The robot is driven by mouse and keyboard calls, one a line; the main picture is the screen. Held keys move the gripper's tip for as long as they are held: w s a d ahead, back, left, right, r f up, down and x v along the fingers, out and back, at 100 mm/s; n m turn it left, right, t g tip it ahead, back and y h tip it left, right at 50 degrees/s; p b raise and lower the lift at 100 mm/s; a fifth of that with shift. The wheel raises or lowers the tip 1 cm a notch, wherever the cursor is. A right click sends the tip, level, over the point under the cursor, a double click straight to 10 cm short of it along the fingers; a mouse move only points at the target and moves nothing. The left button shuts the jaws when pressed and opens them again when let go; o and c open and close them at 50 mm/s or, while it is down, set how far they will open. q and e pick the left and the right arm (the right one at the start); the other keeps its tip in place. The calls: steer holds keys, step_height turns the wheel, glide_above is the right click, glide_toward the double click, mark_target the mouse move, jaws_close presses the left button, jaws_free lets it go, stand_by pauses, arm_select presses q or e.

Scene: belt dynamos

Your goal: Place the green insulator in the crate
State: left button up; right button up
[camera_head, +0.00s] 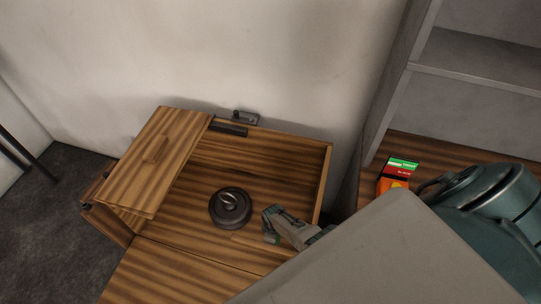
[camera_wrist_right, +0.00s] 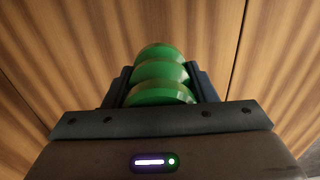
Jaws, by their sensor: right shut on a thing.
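The green insulator (camera_wrist_right: 160,78), a stack of rounded green discs, sits between the fingers of my right gripper (camera_wrist_right: 160,88) in the right wrist view. The gripper is shut on it, and striped wood lies behind it. In the head view my right gripper (camera_head: 272,226) reaches over the right part of the wooden crate (camera_head: 325,165); the insulator is mostly hidden there. I cannot tell its height above the crate floor. My left gripper is not in view.
A dark round lidded object (camera_head: 230,208) lies in the crate, left of my right gripper. A wooden lid with a handle (camera_head: 155,150) covers the crate's left side. Small coloured boxes (camera_head: 397,175) stand on a shelf at right. A wall rises behind the crate.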

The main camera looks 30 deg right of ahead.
step_height(320, 180, down, 5)
steer(key=b, duration=0.3)
steer(key=shift+f+b, duration=0.2)
steer(key=shift+b, duration=0.1)
steer(key=shift+f+b, duration=0.6)
steer(key=shift+f, duration=0.05)
steer(key=o, duration=1.2)
steer(key=shift+r, duration=0.1)
